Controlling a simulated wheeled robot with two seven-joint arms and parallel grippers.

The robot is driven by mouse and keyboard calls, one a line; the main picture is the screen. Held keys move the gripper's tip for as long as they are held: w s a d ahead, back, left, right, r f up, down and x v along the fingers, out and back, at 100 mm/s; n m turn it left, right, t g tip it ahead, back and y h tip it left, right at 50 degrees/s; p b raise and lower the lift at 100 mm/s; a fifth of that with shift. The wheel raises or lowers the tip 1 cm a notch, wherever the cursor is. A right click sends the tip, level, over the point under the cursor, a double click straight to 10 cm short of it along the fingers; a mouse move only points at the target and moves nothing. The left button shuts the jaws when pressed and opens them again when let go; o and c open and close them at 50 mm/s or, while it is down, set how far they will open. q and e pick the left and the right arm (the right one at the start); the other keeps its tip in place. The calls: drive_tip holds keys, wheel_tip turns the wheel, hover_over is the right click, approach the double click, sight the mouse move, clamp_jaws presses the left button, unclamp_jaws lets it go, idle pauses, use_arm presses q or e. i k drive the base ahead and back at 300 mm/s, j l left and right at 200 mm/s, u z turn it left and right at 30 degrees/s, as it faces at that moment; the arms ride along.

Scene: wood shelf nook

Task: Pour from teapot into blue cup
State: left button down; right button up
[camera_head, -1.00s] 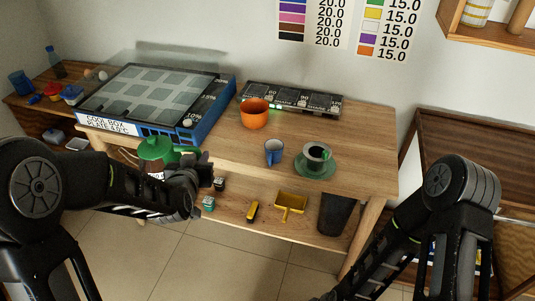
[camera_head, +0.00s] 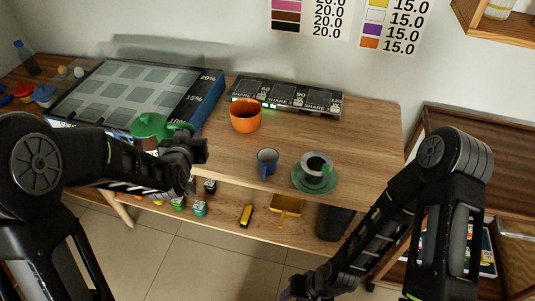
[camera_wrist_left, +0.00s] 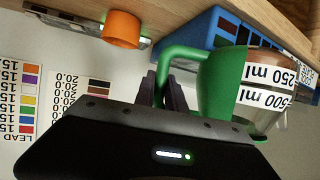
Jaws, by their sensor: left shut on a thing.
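The teapot (camera_head: 148,126) has a green lid and green handle and a brown lower part. It is held up in front of the blue box, left of the cups. My left gripper (camera_head: 200,150) is shut on the teapot's handle. The left wrist view shows the fingers (camera_wrist_left: 163,92) at the green handle, with volume labels on the teapot (camera_wrist_left: 222,85). The blue cup (camera_head: 267,158) stands upright near the table's front edge, to the right of my left gripper. My right gripper (camera_head: 292,289) is low at the bottom edge, mostly out of view.
An orange pot (camera_head: 245,117) stands behind the blue cup. A green saucer (camera_head: 314,187) with a dark-filled cup (camera_head: 317,165) is just right of it. The table's right part (camera_head: 370,145) is clear.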

sight(268, 158)
drive_tip(key=k+l+z, duration=0.2)
drive_tip(key=l, duration=0.3)
drive_tip(key=l+z, duration=0.15)
drive_tip(key=l, duration=0.35)
drive_tip(key=k+l+z, duration=0.2)
drive_tip(key=l, duration=0.35)
drive_tip(key=i, duration=0.1)
